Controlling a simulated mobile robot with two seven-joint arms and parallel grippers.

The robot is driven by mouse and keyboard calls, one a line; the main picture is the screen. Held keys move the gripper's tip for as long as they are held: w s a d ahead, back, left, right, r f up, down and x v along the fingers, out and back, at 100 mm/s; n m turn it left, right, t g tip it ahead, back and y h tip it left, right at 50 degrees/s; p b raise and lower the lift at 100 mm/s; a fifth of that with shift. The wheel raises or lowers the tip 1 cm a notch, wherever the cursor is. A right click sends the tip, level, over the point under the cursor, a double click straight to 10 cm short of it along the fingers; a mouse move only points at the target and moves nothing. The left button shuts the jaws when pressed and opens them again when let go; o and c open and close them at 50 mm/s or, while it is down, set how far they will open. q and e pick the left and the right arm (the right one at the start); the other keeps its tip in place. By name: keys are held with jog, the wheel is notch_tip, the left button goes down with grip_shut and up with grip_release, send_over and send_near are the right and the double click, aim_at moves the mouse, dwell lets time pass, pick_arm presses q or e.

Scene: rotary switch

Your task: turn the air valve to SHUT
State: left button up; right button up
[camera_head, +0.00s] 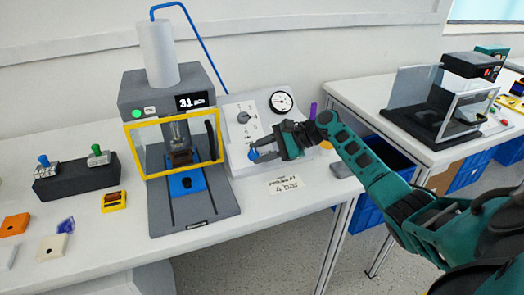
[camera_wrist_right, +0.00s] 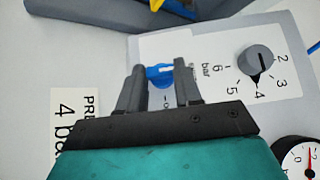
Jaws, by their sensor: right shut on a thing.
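The air valve is a blue handle (camera_wrist_right: 160,75) low on a grey sloped panel (camera_head: 236,115). In the head view the blue handle (camera_head: 253,154) shows at the tips of my right gripper (camera_head: 263,152). In the right wrist view my right gripper (camera_wrist_right: 158,85) has a finger on each side of the handle and is shut on it. The lettering beside the handle is mostly hidden by the fingers, so I cannot read which position it points to. My left gripper is not in view.
A grey rotary knob (camera_wrist_right: 257,62) with a numbered bar scale sits on the same panel, beside a round gauge (camera_head: 281,102). A press with a yellow-framed guard (camera_head: 133,150) stands left of the panel. A "4 bar" card (camera_head: 284,185) lies in front.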

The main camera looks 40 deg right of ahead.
dwell(0.5)
jog(key=o, duration=1)
jog(key=shift+o, duration=0.2)
jog(key=p+v, duration=0.1)
jog(key=v, duration=1.2)
jog(key=shift+w, duration=0.15)
